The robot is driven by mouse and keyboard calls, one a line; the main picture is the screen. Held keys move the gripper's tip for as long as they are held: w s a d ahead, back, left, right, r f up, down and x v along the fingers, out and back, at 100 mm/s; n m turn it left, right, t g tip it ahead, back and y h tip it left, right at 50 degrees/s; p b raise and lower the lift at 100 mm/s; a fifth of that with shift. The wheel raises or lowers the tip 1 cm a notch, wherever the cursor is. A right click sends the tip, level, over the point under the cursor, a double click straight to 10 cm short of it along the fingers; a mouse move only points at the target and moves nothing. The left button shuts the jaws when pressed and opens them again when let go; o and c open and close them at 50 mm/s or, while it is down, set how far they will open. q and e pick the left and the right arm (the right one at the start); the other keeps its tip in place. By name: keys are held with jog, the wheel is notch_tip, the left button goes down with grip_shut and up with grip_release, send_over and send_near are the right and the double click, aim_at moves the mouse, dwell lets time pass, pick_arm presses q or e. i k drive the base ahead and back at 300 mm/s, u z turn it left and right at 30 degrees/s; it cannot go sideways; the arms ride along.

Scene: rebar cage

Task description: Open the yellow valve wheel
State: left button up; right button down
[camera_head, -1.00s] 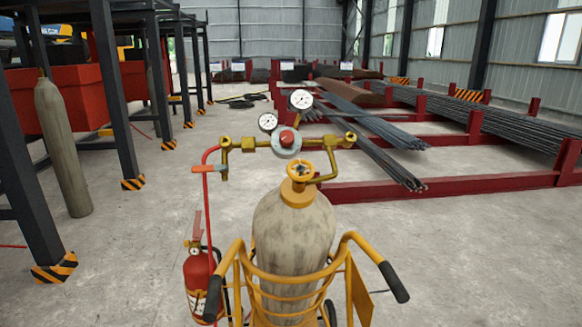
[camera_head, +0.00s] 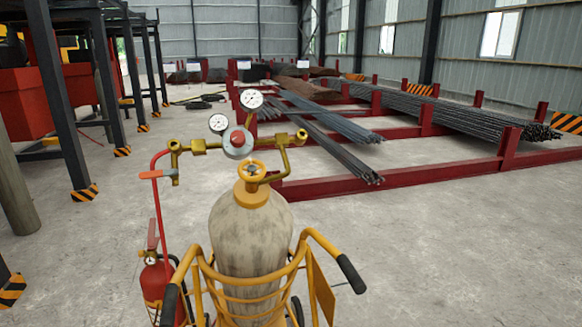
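The yellow valve wheel (camera_head: 252,171) sits on top of a worn beige gas cylinder (camera_head: 250,238), near the middle of the head view. A brass regulator with a red knob (camera_head: 238,140) and two round gauges, one upper right (camera_head: 251,99) and one lower left (camera_head: 219,123), stands just behind and above the wheel. The cylinder stands upright in a yellow cart (camera_head: 252,292) with black handle grips. Neither of my grippers shows in the head view.
A red fire extinguisher (camera_head: 161,288) hangs at the cart's left side, beside a red hose (camera_head: 158,215). Red racks (camera_head: 400,178) with steel bars stand behind to the right. Black posts with striped feet (camera_head: 85,192) stand at the left. The floor at right is clear.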

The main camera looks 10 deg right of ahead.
aim_at(252, 170)
jog(key=u, duration=0.5)
jog(key=k, duration=0.65)
jog(key=u, duration=0.85)
jog(key=i, duration=0.95)
jog(key=z, duration=0.45)
